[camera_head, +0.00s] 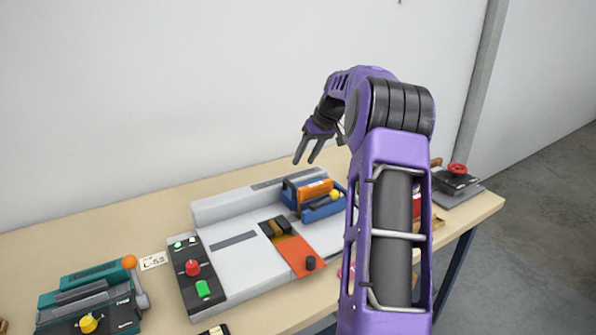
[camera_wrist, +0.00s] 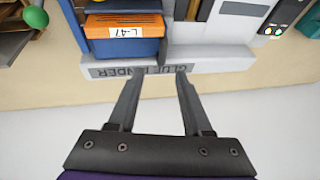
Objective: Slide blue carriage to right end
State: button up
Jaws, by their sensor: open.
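The blue carriage (camera_head: 322,212) sits on the right part of a light grey machine (camera_head: 225,270). It holds an orange block (camera_head: 316,189) and has a yellow knob (camera_head: 335,194) at its front. My purple arm hides the machine's right end in the head view. In the wrist view the carriage (camera_wrist: 125,48) is at upper left, with a white label on its orange part. My gripper (camera_head: 308,150) is open and empty, above and behind the carriage. In the wrist view my fingertips (camera_wrist: 160,74) appear over the machine's back strip marked GLUE BINDER, beside the carriage.
A teal device (camera_head: 90,300) with an orange-knobbed lever is at front left. A dark panel (camera_head: 196,272) with red and green buttons is on the machine's left. A red-knobbed device (camera_head: 456,182) stands at the table's right end. The wall is close behind.

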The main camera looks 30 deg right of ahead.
jog(key=v, duration=0.8)
jog(key=shift+r, duration=0.1)
